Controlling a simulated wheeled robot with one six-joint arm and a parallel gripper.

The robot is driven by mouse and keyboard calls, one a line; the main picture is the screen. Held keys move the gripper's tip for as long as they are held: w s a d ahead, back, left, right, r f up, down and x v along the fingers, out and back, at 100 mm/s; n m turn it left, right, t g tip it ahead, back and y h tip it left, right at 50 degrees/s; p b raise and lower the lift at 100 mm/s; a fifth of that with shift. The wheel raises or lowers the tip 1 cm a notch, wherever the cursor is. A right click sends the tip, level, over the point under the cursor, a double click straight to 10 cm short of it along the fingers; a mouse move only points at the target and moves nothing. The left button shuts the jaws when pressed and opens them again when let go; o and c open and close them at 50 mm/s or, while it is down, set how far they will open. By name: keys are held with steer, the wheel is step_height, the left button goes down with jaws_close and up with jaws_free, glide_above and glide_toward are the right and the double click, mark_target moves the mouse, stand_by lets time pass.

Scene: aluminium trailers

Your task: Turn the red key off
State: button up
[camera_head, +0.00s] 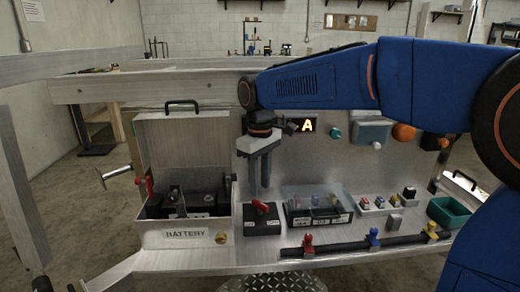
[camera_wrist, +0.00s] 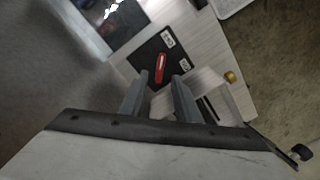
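The red key (camera_head: 260,206) sits on top of a small black switch box (camera_head: 262,225) on the aluminium panel shelf, right of the battery box.
An open battery box (camera_head: 185,235) with its lid raised stands left of the switch box. A clear-lidded case (camera_head: 318,205) stands close on the right. Coloured valves (camera_head: 308,243) line a dark front pipe. A green bin (camera_head: 448,212) is far right.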

mark_target(260, 203)
step_height(260, 203, up, 12)
steer(key=shift+f, duration=0.2)
stand_by(0.4)
steer(key=s+d+f+m+t, duration=0.1)
steer(key=s+d+f+m, duration=0.15)
steer(key=s+d, duration=0.45)
steer(key=s+d+f+m+t, duration=0.1)
steer(key=s+d+f+m, duration=0.1)
steer(key=s+d+f, duration=0.45)
steer(key=s+d+f+m+t, duration=0.2)
steer(key=s+d+f+m, duration=0.2)
steer(key=s+d+f, duration=0.5)
step_height(260, 203, down, 2)
steer(key=shift+s+d+f+m+t, duration=0.25)
steer(key=shift+s+d+m+t, duration=0.15)
steer(key=shift+s, duration=0.85)
